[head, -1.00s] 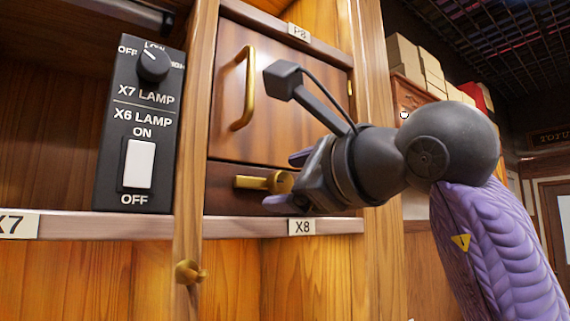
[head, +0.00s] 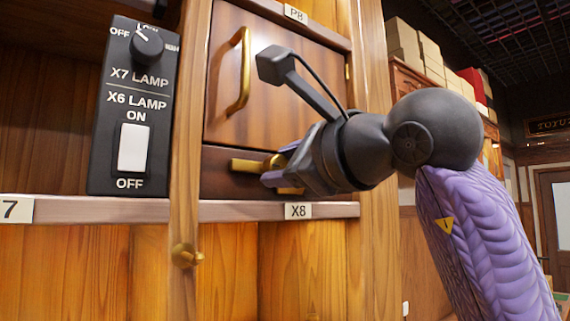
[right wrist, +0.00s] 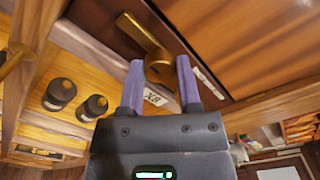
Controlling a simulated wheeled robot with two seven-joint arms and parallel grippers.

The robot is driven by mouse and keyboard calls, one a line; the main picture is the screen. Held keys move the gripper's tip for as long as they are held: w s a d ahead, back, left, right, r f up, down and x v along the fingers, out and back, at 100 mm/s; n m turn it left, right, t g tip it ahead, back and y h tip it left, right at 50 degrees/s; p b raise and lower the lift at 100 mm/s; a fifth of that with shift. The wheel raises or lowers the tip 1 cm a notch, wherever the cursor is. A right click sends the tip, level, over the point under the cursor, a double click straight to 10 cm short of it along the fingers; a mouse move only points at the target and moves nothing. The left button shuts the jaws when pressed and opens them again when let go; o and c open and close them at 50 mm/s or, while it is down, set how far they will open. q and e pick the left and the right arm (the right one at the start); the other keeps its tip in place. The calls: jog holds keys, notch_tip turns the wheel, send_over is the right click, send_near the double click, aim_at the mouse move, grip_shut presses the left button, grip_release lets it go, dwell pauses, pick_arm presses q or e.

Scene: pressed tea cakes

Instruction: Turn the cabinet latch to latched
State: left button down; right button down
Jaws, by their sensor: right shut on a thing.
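The cabinet latch (head: 245,165) is a brass lever with a round hub, on the dark wooden strip below the small cabinet door (head: 285,90). Its bar points left and lies about level in the head view. My right gripper (head: 272,165) is at the hub end, coming in from the right, its purple fingers shut on the latch. In the right wrist view the latch (right wrist: 133,28) lies beyond the fingertips, with the hub between the fingers of the gripper (right wrist: 160,63). The fingers partly hide the hub in the head view. My left gripper is not in view.
A black lamp switch panel (head: 134,105) stands left of the wooden post. A brass door handle (head: 240,70) is above the latch. A shelf edge with an X8 label (head: 298,211) runs just below. A small brass knob (head: 185,256) sits lower on the post.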

jog(key=m, duration=0.4)
jog(key=shift+b, duration=0.35)
jog(key=m+b, duration=0.1)
jog(key=m, duration=0.3)
jog(key=shift+m, duration=0.3)
jog(key=m+b, duration=0.1)
jog(key=m, duration=0.4)
jog(key=shift+m+b, duration=0.75)
jog(key=shift+m, duration=1.25)
jog(key=shift+c, duration=1.4)
grip_release()
